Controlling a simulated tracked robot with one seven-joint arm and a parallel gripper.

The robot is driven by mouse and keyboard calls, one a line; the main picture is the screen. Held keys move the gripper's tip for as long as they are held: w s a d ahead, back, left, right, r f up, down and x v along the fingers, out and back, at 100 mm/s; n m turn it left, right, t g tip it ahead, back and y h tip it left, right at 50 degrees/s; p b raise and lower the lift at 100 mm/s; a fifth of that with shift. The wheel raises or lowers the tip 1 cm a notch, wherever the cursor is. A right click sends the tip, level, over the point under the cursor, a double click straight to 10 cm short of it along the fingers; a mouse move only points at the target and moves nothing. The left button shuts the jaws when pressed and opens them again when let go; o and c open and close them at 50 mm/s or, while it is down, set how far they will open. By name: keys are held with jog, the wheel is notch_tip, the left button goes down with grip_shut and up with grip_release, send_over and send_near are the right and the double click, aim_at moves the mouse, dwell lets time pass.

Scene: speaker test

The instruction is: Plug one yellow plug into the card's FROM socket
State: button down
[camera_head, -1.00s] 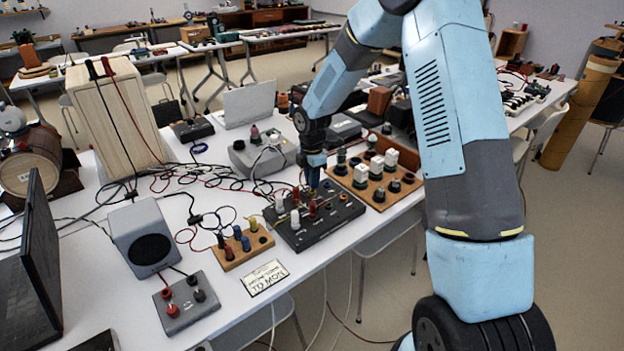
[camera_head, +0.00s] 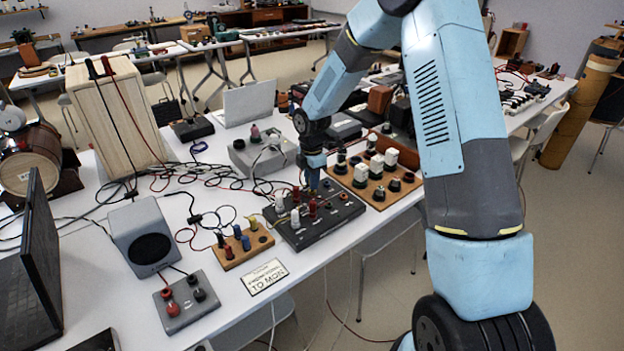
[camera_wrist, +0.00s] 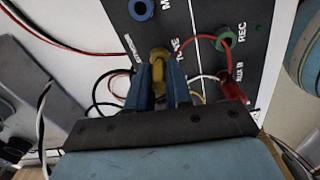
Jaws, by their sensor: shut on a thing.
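My gripper (camera_wrist: 163,72) is shut on a yellow plug (camera_wrist: 158,56) above the dark patch panel (camera_wrist: 195,15). The plug is at or over a socket beside a label that seems to read "TONE"; I cannot tell whether it is seated. In the head view my gripper (camera_head: 313,184) points down at the far part of the panel (camera_head: 335,228). Another yellow plug (camera_head: 253,223) stands in the wooden block (camera_head: 250,252). The card (camera_head: 265,277) lies in front of the block; its lower line reads "TO MON", its upper line is too small to read.
In the wrist view a red plug (camera_wrist: 232,88) stands near the gripper's right finger, with a green REC socket (camera_wrist: 222,44) and a blue socket (camera_wrist: 141,9) nearby. A wooden board with white plugs (camera_head: 376,167) is close on the right. Loose cables cross the table's left.

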jog(key=shift+f, duration=0.5)
jog(key=c, duration=1)
grip_release()
jog(key=shift+o, duration=0.2)
jog(key=shift+r, duration=3.75)
